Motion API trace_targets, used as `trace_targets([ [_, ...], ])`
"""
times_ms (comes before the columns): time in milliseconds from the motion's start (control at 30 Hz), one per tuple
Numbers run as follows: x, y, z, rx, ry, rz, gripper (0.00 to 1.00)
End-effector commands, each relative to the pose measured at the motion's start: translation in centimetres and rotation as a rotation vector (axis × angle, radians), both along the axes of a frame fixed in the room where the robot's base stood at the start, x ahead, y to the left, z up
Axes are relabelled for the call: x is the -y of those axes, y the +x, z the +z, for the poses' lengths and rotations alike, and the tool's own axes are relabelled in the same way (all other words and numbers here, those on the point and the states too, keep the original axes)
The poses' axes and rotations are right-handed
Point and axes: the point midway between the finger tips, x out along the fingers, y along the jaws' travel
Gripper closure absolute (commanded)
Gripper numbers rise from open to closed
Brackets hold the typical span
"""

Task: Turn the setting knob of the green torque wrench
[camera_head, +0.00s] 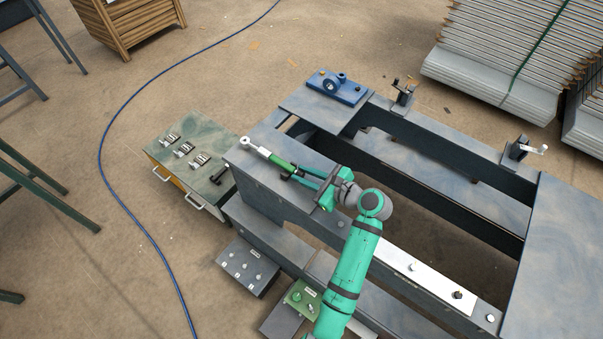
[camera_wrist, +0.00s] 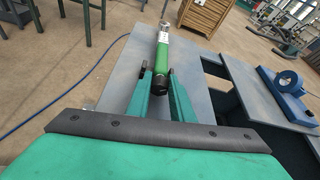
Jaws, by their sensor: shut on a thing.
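The green torque wrench (camera_head: 282,162) lies on the grey bench top, its silver head pointing to the upper left in the head view. In the wrist view the wrench (camera_wrist: 162,58) runs away from me, with its black knob end (camera_wrist: 160,83) nearest. My gripper (camera_head: 293,174) is at this near end. In the wrist view the two green fingers of my gripper (camera_wrist: 159,76) stand on either side of the black end and are shut on it. The knob's markings are too small to read.
A blue bracket (camera_head: 338,87) is bolted to the frame's far corner. A green-topped drawer cabinet (camera_head: 205,140) with small metal parts stands to the left. Small clamps (camera_head: 403,92) sit on the far rail. The bench top (camera_wrist: 120,85) around the wrench is mostly clear.

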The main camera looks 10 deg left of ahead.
Motion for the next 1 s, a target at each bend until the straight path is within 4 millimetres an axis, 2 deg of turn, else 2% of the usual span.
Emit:
trace_targets([
  [600,-0.87,-0.83,-0.46,0.485,-0.195,0.008,1.0],
  [1000,-0.57,-0.86,-0.59,0.653,-0.264,0.001,1.0],
])
